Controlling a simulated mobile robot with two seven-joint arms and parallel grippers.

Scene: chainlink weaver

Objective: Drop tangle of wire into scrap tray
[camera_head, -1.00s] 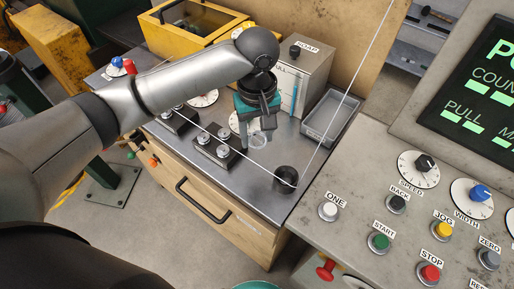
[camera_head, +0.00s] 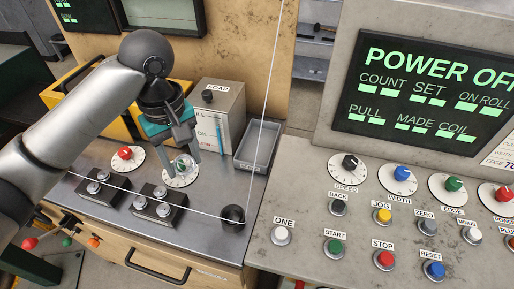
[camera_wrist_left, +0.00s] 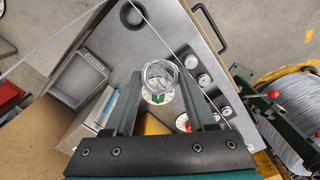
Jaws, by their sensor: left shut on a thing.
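The tangle of wire (camera_head: 183,166) is a small, loose silvery coil between the fingertips of my left gripper (camera_head: 180,152). In the left wrist view the tangle (camera_wrist_left: 160,75) shows as thin rings between the two fingers. My left gripper is shut on it and holds it above the metal bench, in front of a white dial. The scrap tray (camera_head: 247,163) is a grey rectangular tray at the back right of the bench, to the right of my gripper. The tray also shows at left in the left wrist view (camera_wrist_left: 58,92). My right gripper is not in view.
A grey soap box (camera_head: 222,105) stands behind my gripper, left of the tray. Black roller blocks (camera_head: 160,207) and a black cup (camera_head: 232,222) are in front. A taut wire (camera_head: 266,75) runs across the bench to the cup, then upward past the tray. The control panel lies right.

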